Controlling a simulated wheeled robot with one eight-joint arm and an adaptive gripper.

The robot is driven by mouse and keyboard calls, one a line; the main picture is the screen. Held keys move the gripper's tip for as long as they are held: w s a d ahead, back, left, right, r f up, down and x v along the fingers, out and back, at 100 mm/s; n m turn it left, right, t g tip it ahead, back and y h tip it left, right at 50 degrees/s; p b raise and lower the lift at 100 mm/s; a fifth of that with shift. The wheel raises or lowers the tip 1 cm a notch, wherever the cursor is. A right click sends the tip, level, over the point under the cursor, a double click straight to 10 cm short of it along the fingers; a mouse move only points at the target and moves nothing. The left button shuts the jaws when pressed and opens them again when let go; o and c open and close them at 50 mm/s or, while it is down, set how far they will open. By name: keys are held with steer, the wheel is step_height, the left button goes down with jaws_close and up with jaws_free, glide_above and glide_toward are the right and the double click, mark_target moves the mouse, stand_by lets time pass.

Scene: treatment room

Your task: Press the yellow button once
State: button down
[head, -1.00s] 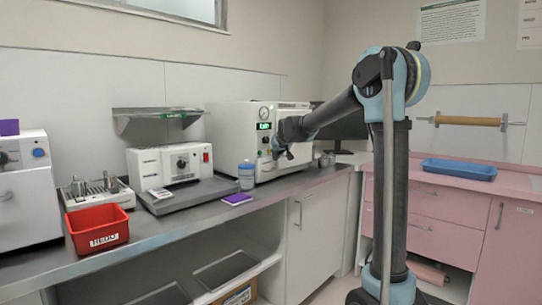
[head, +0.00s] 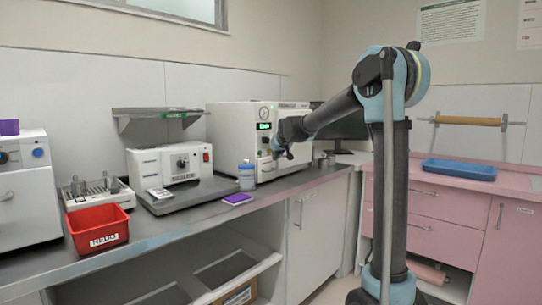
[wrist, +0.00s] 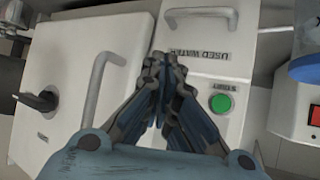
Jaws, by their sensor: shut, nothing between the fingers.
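I see no yellow button in either view. A white machine (head: 228,138) with a gauge and a green display stands on the counter in the head view. In the wrist view its front shows upside down, with a green button (wrist: 220,103) marked START and a panel (wrist: 201,67) marked USED WATER. My gripper (head: 279,153) is in front of the machine's right part in the head view. In the wrist view my gripper (wrist: 163,62) has its fingers together and empty, beside the green button. I cannot tell whether the fingertips touch the panel.
A blue-capped bottle (head: 246,178) stands on the counter by the machine, with a purple pad (head: 238,199) near it. A smaller white device (head: 165,164) with a red switch and a red bin (head: 97,228) are farther left. A blue tray (head: 459,170) lies on the pink counter.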

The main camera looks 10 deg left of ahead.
steer(key=shift+w+a, duration=0.1)
stand_by(0.3)
steer(key=shift+w+a, duration=0.2)
steer(key=shift+a, duration=0.05)
steer(key=shift+w+a, duration=0.2)
steer(key=shift+a, duration=0.1)
stand_by(1.0)
steer(key=shift+s+d, duration=0.1)
steer(key=shift+d, duration=0.05)
steer(key=shift+s+d, duration=0.4)
steer(key=shift+d, duration=0.1)
stand_by(0.4)
steer(key=s+d, duration=0.1)
steer(key=d, duration=0.1)
steer(key=s+d, duration=0.2)
stand_by(0.5)
stand_by(0.4)
